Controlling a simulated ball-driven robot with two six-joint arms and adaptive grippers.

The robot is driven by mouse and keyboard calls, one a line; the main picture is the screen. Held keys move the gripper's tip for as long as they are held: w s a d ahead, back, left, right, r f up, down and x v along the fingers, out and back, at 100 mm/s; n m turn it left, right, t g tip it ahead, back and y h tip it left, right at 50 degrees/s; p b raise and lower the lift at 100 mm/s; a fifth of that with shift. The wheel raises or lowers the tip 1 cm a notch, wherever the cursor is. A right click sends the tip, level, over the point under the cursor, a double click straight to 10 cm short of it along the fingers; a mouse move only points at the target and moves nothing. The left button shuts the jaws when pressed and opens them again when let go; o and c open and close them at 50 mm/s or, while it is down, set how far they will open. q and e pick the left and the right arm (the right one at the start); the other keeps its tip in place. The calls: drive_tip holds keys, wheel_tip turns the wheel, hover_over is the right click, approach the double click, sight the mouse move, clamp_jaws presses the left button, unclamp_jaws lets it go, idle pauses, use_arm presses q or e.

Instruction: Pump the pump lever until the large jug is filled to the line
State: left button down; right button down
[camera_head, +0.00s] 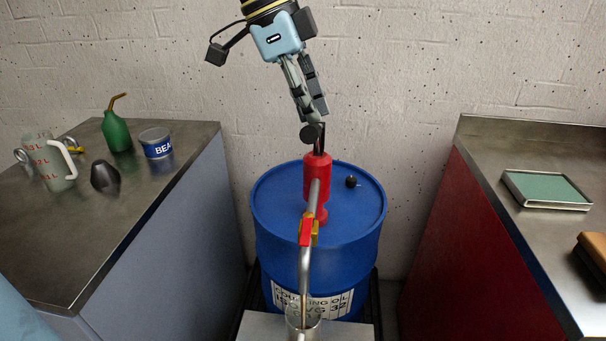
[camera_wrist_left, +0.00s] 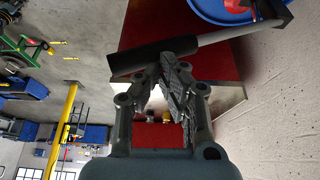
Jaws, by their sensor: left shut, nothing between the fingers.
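The red hand pump (camera_head: 317,180) stands on the blue oil drum (camera_head: 268,215). The black grip of its lever (camera_head: 312,132) points toward the head camera; in the left wrist view the grip (camera_wrist_left: 150,57) crosses just past the fingertips, with a grey rod behind it. My left gripper (camera_head: 312,113) is above the lever, shut and empty, its tips close to the grip; I cannot tell if they touch. A clear vessel (camera_head: 303,322) stands under the spout, cut off by the frame, its level unreadable. A clear jug with red litre marks (camera_head: 50,165) stands on the left bench. My right gripper is not in view.
The left bench also holds a green oil can (camera_head: 116,132), a blue-labelled tin (camera_head: 156,143) and a dark object (camera_head: 104,176). A red-sided bench (camera_head: 500,240) stands right, with a green-topped tray (camera_head: 546,203). A red-handled valve (camera_head: 306,232) sits on the spout pipe.

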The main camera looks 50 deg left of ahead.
use_arm(q)
drive_tip(key=shift+s+d+f+b, duration=0.6)
drive_tip(key=shift+f+b, duration=2.05)
drive_tip(key=shift+f, duration=0.55)
wheel_tip(320, 180, up, 17)
drive_tip(key=w+a+p, duration=0.1)
drive_tip(key=p, duration=1.2)
drive_tip(key=shift+w+a, duration=0.2)
drive_tip(key=shift+w, duration=0.05)
drive_tip(key=shift+r, duration=0.1)
drive_tip(key=f+b, duration=0.3)
drive_tip(key=w+f+b, duration=0.1)
drive_tip(key=f, duration=0.1)
drive_tip(key=shift+a+b, duration=0.3)
drive_tip(key=shift+a, duration=0.1)
